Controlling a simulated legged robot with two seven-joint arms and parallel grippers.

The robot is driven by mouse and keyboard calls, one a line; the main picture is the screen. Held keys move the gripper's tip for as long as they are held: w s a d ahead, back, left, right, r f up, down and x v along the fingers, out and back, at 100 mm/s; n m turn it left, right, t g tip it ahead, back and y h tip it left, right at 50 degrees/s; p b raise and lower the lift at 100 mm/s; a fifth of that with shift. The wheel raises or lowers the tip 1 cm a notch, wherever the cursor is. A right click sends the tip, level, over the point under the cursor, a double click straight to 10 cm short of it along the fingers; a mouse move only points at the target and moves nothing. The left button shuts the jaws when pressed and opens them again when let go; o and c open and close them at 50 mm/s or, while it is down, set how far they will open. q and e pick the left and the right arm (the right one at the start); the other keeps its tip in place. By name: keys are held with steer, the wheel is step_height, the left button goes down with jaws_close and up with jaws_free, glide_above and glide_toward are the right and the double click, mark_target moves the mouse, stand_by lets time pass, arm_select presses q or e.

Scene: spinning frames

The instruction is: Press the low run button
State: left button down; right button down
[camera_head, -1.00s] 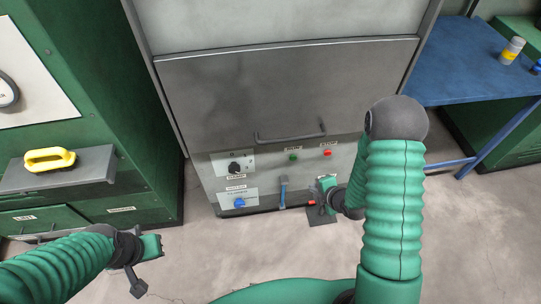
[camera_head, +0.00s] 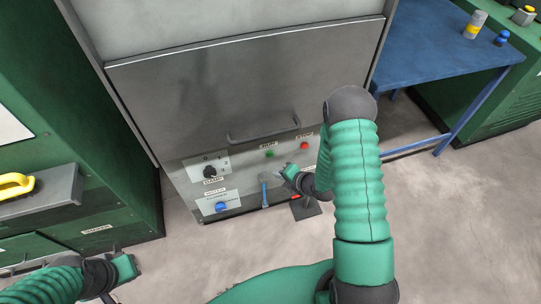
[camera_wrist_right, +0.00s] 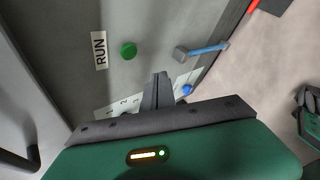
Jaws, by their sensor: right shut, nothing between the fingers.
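The green run button (camera_head: 269,154) sits low on the grey machine's front panel, below the door handle. It also shows in the right wrist view (camera_wrist_right: 128,50), beside a white label reading RUN. My right gripper (camera_head: 288,170) is just right of and below the button in the head view. In the right wrist view its fingers (camera_wrist_right: 160,77) are together, empty, and appear apart from the button. My left gripper (camera_head: 127,267) is at the lower left, away from the machine; its jaw state is unclear.
A red button (camera_head: 304,146) is right of the green one. A black knob (camera_head: 209,171), a blue knob (camera_head: 221,207) and a blue-handled lever (camera_head: 265,192) are nearby. The door handle (camera_head: 264,132) sticks out above. A blue table (camera_head: 430,50) stands at right.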

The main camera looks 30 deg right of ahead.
mark_target(270, 154)
steer(key=w, duration=0.2)
steer(key=w+d, duration=0.1)
steer(key=w, duration=0.1)
steer(key=shift+w, duration=0.35)
stand_by(1.7)
steer(key=shift+w+d+r, duration=0.1)
steer(key=shift+w, duration=0.3)
steer(key=shift+w+d+b, duration=0.1)
steer(key=shift+w+b, duration=0.25)
steer(key=shift+w, duration=0.15)
stand_by(0.8)
steer(key=shift+s+a, duration=0.2)
steer(key=shift+s, duration=0.75)
